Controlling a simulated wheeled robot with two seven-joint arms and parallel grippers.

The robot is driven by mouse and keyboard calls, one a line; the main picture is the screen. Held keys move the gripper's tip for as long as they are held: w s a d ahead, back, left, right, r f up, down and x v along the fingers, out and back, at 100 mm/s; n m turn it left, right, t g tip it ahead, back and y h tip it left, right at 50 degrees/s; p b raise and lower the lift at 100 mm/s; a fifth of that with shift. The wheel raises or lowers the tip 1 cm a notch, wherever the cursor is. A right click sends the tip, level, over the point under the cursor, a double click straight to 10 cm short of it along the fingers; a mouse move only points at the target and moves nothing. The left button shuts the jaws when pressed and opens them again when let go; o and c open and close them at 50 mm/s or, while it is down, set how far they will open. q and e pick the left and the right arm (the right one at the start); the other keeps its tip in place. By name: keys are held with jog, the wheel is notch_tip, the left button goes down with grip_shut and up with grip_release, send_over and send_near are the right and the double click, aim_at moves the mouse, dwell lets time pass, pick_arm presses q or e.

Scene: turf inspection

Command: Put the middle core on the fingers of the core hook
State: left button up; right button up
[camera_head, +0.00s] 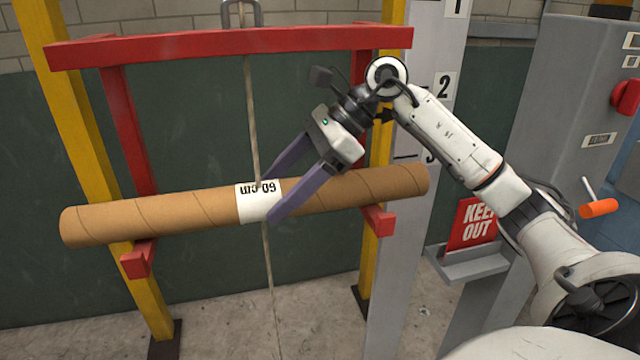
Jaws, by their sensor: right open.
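The core (165,215) is a long brown cardboard tube with a white label reading 60 cm, upside down, near its middle. It lies across the two red fingers of the core hook (230,45), over the left finger (138,260) and the right finger (378,220), and looks to touch both. It tilts slightly up to the right in the picture. My right gripper (268,200) is open at the label, one purple finger in front of the tube and the other at its far upper side. Whether the fingers touch it is unclear. My left gripper is out of view.
The red hook frame hangs from a grey shackle (241,12), with a rope (252,110) running down past the core. Yellow posts (85,150) stand behind. At the right are a numbered grey column (405,240), a KEEP OUT sign (472,222) and a grey cabinet (570,120).

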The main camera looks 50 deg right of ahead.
aim_at(349, 178)
jog(key=s+d+b, duration=0.1)
jog(key=d, duration=0.1)
jog(key=s+d+b, duration=0.2)
jog(key=d, duration=0.1)
jog(key=s+d+b, duration=0.2)
jog(key=d, duration=0.1)
jog(key=shift+s+d+f, duration=0.1)
jog(key=shift+s+f, duration=0.15)
jog(key=shift+f, duration=0.05)
jog(key=shift+s+d+r, duration=0.2)
jog(key=shift+s+d, duration=0.2)
jog(key=shift+d, duration=0.1)
